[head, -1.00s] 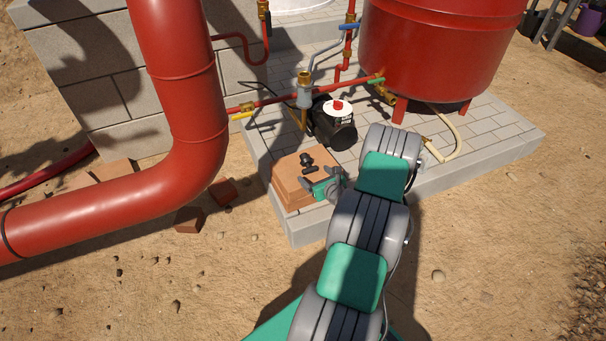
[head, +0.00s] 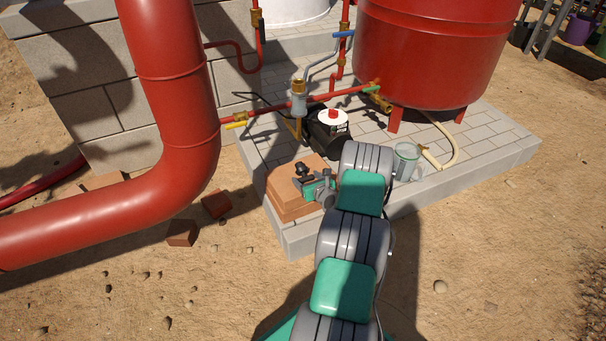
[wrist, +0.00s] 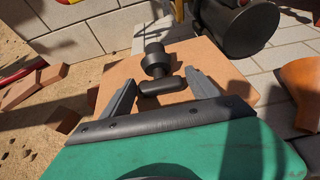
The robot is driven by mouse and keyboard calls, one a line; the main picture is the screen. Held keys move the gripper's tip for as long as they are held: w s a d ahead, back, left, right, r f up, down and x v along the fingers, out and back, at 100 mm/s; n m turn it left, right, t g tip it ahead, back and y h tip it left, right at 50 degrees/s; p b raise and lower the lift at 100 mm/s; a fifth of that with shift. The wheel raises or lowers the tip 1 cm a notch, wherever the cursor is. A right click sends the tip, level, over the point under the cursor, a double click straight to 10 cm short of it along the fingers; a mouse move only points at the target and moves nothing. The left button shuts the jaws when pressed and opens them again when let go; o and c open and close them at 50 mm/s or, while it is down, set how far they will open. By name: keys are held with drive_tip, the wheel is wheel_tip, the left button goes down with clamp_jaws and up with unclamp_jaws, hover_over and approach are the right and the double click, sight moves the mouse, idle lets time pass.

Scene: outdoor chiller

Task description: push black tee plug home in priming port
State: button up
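My gripper (wrist: 159,78) is open, with one finger at each end of the crossbar. I cannot tell whether either finger touches it. My gripper also shows low over the bricks in the head view (head: 316,183). A brass fitting (head: 299,86) with an upward mouth stands on the pipework beside the black pump (head: 326,132); it looks like the priming port.
The brick stack (head: 285,205) sits at the corner of the paved slab. A large red pipe (head: 170,80) rises on the left and a red tank (head: 430,60) stands behind. A grey bucket (head: 407,160) is right of my arm. Red pipes cross behind the pump.

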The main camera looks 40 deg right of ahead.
sight(303, 169)
drive_tip(key=c, duration=1)
drive_tip(key=shift+c, duration=0.4)
drive_tip(key=shift+r, duration=0.1)
drive_tip(key=shift+r, duration=0.2)
wheel_tip(303, 169, up, 3)
drive_tip(key=shift+f+p, duration=0.15)
drive_tip(key=shift+p, duration=0.95)
drive_tip(key=s+d+r+p, duration=0.5)
drive_tip(key=s+d+r, duration=0.2)
drive_tip(key=s, duration=0.5)
wheel_tip(303, 169, up, 3)
drive_tip(key=shift+d+f, duration=0.1)
drive_tip(key=shift+d, duration=0.05)
drive_tip(key=o, duration=0.8)
clamp_jaws()
